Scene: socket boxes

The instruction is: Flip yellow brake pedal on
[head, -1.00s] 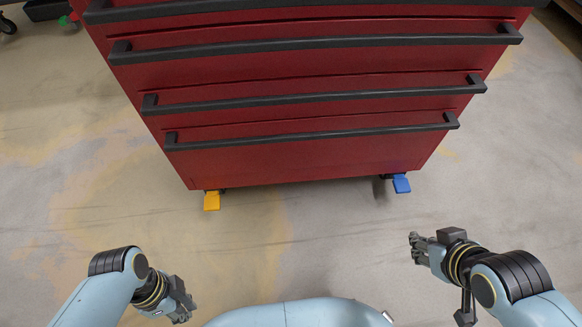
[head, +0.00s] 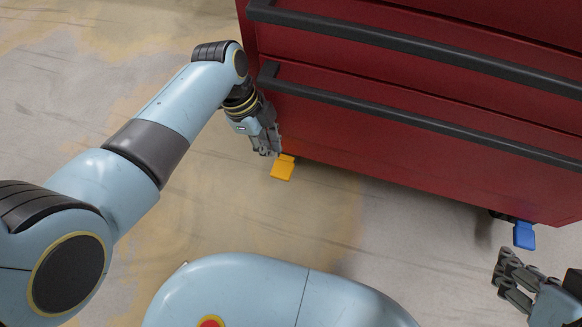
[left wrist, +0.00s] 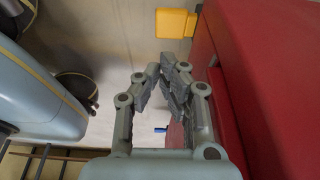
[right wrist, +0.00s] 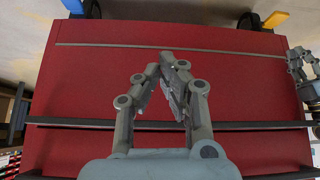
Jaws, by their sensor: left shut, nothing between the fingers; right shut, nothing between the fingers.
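The yellow brake pedal (head: 283,168) sticks out at the bottom left corner of the red tool cabinet (head: 400,150). My left gripper (head: 270,151) is shut and empty, just up and left of the pedal beside the cabinet's corner. In the left wrist view the pedal (left wrist: 172,23) lies beyond the shut fingertips (left wrist: 168,64), with a small gap showing; contact is not visible. I cannot tell the pedal's on or off position. My right gripper (head: 503,268) is shut and empty in front of the cabinet. The right wrist view shows the yellow pedal (right wrist: 276,19) near my left gripper (right wrist: 300,62).
A blue pedal (head: 524,235) is at the cabinet's lower right, above my right gripper. Dark drawer handles (head: 400,118) stick out from the cabinet front. The floor (head: 330,225) in front is clear.

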